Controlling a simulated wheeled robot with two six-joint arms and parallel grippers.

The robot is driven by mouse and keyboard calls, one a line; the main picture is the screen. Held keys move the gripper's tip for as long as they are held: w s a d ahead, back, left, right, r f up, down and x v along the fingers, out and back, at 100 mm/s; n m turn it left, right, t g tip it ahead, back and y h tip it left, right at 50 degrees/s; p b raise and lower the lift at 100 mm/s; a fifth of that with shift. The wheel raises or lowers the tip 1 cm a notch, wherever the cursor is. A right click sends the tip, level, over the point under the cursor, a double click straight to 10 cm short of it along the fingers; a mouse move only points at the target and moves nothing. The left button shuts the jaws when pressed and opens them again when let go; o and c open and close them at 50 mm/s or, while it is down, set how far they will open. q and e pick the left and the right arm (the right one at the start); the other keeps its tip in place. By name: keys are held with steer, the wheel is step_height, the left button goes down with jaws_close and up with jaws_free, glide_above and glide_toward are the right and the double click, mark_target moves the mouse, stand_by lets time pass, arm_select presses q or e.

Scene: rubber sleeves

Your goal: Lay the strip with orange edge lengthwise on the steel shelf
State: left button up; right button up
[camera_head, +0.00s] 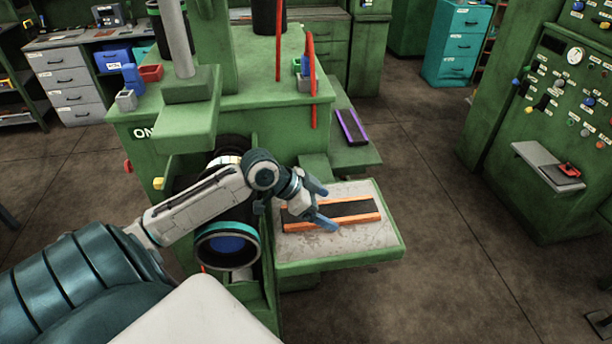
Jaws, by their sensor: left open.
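The strip with orange edge (350,209) is dark with orange along both long sides. It lies flat and lengthwise on the steel shelf (370,243), a worn grey plate with a green rim. My left gripper (326,207) is open above the strip's left part, its blue fingers apart. It hides some of the strip; whether a finger touches it I cannot tell. My right gripper is not in view.
A strip with purple edges (351,127) lies on a green ledge behind the shelf. The green machine (240,110) stands left of the shelf, with red upright rods. A control cabinet (560,110) with a small grey shelf stands at right. Floor between is clear.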

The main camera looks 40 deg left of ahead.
arm_select(q)
steer(key=shift+v, duration=2.35)
steer(key=shift+p+v, duration=0.55)
steer(key=shift+v, duration=0.3)
steer(key=shift+s+a+r+p, duration=0.2)
steer(key=shift+s+r+p, duration=0.25)
steer(key=shift+p, duration=0.2)
steer(key=p+v, duration=0.2)
steer(key=p, duration=0.3)
steer(key=shift+a+r, duration=0.15)
